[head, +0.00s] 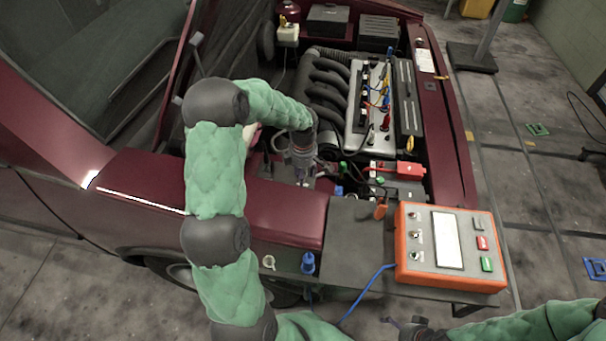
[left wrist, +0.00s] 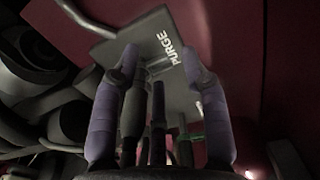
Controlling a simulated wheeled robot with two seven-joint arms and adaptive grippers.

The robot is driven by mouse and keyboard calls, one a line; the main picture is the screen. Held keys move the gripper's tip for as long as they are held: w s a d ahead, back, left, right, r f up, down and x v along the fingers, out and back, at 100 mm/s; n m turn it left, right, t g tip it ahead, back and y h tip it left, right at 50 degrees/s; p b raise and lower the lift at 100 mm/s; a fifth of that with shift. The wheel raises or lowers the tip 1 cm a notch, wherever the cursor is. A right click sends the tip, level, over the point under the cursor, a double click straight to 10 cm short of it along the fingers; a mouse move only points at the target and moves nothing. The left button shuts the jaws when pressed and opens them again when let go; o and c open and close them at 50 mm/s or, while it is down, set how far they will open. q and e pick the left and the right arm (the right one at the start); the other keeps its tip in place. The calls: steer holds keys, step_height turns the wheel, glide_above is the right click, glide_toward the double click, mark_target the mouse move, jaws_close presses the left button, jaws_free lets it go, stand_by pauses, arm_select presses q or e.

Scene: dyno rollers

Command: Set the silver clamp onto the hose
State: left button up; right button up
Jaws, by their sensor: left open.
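My left gripper (head: 302,170) is down in the engine bay, beside the engine. In the left wrist view its two purple fingers (left wrist: 160,65) are apart, pointing at a grey plate marked PURGE (left wrist: 165,50). Dark upright hose-like parts (left wrist: 158,125) show between the fingers; I cannot tell which is the hose. No silver clamp is clear between the fingers. A small pale ring (head: 268,262), possibly the silver clamp, lies on the ledge at the front left. My right gripper (head: 408,326) is low at the bottom edge, away from the car; its jaws are unclear.
An orange tester box (head: 450,247) sits on the front shelf with a blue cable. A blue fitting (head: 308,263) stands beside the pale ring. A red-capped battery (head: 405,172) and the engine (head: 365,105) crowd the bay. Open floor lies to the right.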

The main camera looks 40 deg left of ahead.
arm_select(q)
jaws_close()
steer(key=shift+r, duration=0.1)
